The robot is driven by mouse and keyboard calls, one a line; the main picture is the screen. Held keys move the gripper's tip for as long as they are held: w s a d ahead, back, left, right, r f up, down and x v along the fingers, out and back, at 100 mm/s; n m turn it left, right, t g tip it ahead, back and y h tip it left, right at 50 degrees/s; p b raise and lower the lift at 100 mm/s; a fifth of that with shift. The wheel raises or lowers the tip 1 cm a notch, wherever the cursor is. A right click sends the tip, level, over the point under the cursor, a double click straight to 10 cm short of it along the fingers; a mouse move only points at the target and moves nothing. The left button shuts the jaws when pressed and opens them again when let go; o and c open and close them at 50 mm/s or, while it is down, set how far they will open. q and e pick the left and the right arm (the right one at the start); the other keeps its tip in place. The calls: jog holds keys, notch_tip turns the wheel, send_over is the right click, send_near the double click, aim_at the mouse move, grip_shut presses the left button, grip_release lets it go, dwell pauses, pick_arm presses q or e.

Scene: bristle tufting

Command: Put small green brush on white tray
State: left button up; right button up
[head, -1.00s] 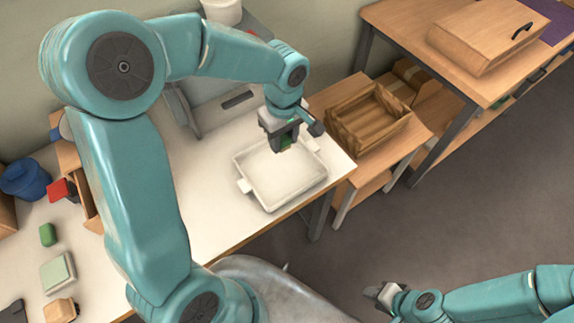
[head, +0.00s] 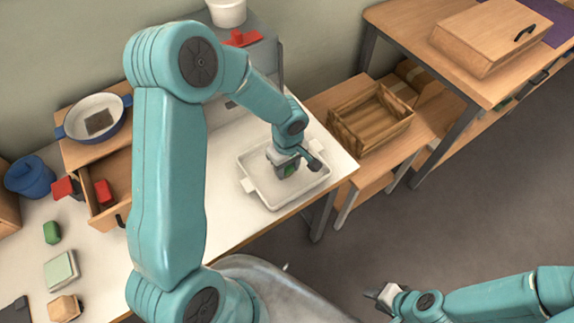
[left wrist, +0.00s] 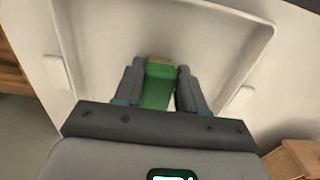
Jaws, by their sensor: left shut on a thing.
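My left gripper (head: 287,168) is over the inside of the white tray (head: 262,194) on the white table. In the left wrist view my left gripper (left wrist: 161,75) is shut on the small green brush (left wrist: 158,86), with the tray's floor behind it. Only a bit of green of the brush shows at the fingers in the head view (head: 289,170). I cannot tell whether the brush touches the tray floor. My right gripper (head: 378,295) is at the lower right, over the floor; its finger gap is too small to judge.
A wooden crate (head: 345,135) stands on a low bench right of the table. At left are a blue pot (head: 30,176), a green block (head: 51,232), a pale green box (head: 61,270) and an open wooden drawer (head: 105,212). A blue-rimmed pan (head: 68,135) sits above the drawer.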

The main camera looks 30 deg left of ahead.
aim_at(288, 167)
pick_arm(q)
jog(key=shift+f+b, duration=0.25)
jog(key=shift+b, duration=0.05)
jog(key=o, duration=1.1)
jog(key=shift+w, duration=0.1)
jog(key=shift+c, duration=0.2)
jog(key=shift+r, duration=0.1)
jog(key=shift+r+p, duration=0.4)
jog(key=shift+p, duration=0.05)
notch_tip(288, 167, up, 12)
jog(key=shift+f+b, duration=0.2)
jog(key=shift+b, duration=0.25)
